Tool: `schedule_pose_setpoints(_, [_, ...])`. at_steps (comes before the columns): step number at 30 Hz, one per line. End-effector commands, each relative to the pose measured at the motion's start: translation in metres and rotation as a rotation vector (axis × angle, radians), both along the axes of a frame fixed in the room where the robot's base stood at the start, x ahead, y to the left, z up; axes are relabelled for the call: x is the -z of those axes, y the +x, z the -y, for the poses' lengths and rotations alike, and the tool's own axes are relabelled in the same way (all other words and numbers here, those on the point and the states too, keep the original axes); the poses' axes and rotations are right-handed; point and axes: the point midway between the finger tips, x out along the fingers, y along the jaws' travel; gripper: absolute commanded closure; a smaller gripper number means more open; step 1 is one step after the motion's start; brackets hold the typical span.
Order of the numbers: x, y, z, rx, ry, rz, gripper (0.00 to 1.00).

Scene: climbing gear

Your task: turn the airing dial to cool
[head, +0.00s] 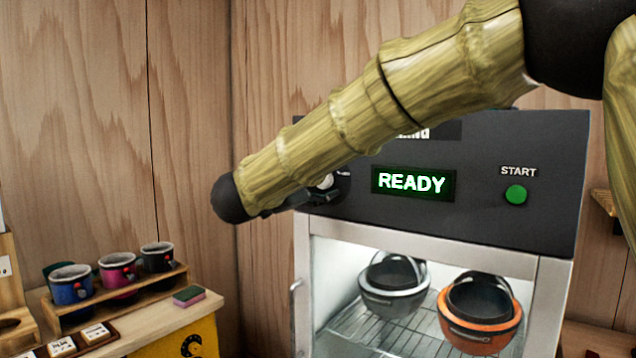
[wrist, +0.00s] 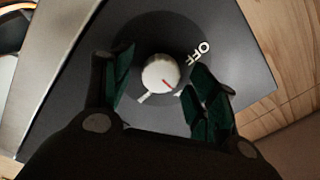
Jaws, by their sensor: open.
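The airing dial (wrist: 160,74) is a round pale knob with a red pointer line on the dark panel. In the wrist view the line points to the lower right, away from the word OFF at the upper right. Other pale marks below the knob are partly covered; I cannot read a cool mark. My gripper (wrist: 160,64) is open, with one green-padded finger on each side of the knob; contact is not clear. In the head view my arm hides most of the dial (head: 326,181), and my gripper (head: 284,205) is seen edge-on near it.
The dark-topped cabinet (head: 548,170) has a lit READY display (head: 411,182) and a green START button (head: 516,194). Behind its front are a grey helmet (head: 395,300) and an orange helmet (head: 458,325) on a wire rack. Cups and a sponge (head: 188,295) stand on the left bench.

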Motion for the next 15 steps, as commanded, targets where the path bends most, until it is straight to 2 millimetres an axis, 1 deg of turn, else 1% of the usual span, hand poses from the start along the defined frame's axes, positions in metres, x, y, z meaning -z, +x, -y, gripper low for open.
schedule_pose_setpoints(5, [0.0, -0.012, -0.01, -0.002, 0.0, 0.0, 0.42])
schedule_pose_setpoints(15, [0.0, -0.062, -0.046, -0.003, -0.001, 0.0, 0.42])
